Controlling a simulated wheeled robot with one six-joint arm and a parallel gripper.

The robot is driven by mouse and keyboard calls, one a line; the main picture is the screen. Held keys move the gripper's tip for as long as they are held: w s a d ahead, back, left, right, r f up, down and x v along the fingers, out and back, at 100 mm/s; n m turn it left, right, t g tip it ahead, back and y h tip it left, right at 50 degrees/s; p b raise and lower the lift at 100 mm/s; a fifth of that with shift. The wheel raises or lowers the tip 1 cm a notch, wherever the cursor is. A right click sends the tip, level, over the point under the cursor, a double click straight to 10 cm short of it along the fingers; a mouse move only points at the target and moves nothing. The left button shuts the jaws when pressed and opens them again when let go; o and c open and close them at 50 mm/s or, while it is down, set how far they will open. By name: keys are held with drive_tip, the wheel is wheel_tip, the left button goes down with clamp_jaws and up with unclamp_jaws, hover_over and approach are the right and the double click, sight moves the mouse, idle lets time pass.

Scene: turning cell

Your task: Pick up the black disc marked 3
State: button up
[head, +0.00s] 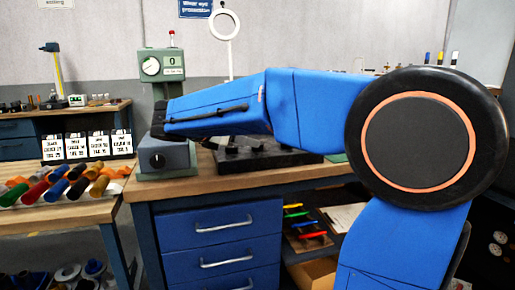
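I cannot make out a black disc marked 3 in the head view. My blue arm crosses the picture from the lower right to the upper middle and hides part of the workbench (330,170) behind it. The large black round part with an orange ring is a joint of my arm. My gripper does not show, so I cannot tell what it holds. Dark parts sit on a black plate (262,158) on the bench, partly behind my arm.
A grey-green gauge stand (165,160) stands at the bench's left end, above blue drawers (220,222). A side table (70,215) at left carries coloured cylinders (60,186). Round parts (92,268) lie low at left. A white ring on a pole (229,60) rises behind.

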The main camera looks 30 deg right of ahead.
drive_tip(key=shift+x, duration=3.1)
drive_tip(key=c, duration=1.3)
